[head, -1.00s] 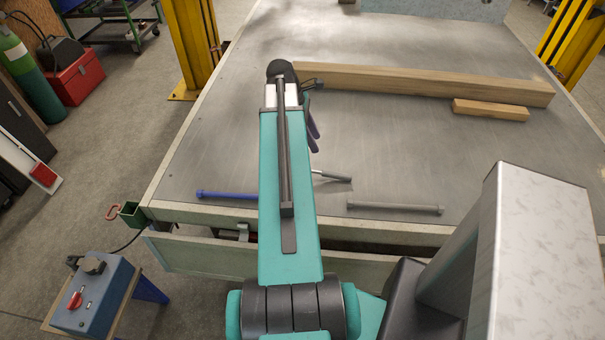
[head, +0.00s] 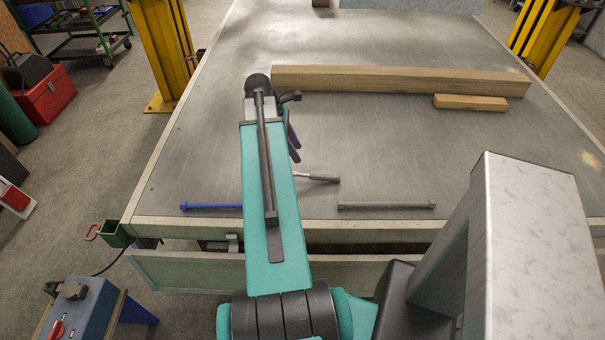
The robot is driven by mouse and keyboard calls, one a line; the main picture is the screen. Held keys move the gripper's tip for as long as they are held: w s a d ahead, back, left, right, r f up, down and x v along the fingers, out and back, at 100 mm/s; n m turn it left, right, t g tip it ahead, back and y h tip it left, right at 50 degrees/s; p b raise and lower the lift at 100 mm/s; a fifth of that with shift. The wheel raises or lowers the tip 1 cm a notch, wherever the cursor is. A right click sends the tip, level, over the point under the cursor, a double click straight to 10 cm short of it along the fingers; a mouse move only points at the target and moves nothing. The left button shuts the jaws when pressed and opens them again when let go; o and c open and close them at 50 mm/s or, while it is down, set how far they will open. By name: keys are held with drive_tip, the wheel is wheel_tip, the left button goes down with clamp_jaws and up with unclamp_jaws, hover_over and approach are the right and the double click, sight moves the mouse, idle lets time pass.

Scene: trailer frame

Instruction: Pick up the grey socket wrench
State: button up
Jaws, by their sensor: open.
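The grey socket wrench (head: 386,205) lies flat on the metal deck near its front edge, to the right of my arm. It lies roughly parallel to that edge and is fully visible. My gripper (head: 291,97) shows only as a small dark part beside the far end of my teal arm, well behind the wrench and to its left. It is open and apart from the wrench. Most of it is hidden by the arm.
A blue wrench (head: 212,206) lies left of my arm, partly hidden by it. A tool with a dark handle (head: 318,179) and a dark purple item (head: 292,143) lie nearer the arm. A long beam (head: 400,80) and a short block (head: 470,102) lie behind.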

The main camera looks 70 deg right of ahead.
hover_over(309, 174)
drive_tip(key=w+a, duration=0.1)
drive_tip(key=w, duration=0.1)
drive_tip(key=shift+s+f+p, duration=0.1)
drive_tip(key=shift+f+p, duration=0.35)
drive_tip(key=shift+f, duration=2.95)
drive_tip(key=shift+f, duration=0.15)
drive_tip(key=shift+p+x, duration=0.85)
drive_tip(key=shift+x, duration=1.6)
clamp_jaws()
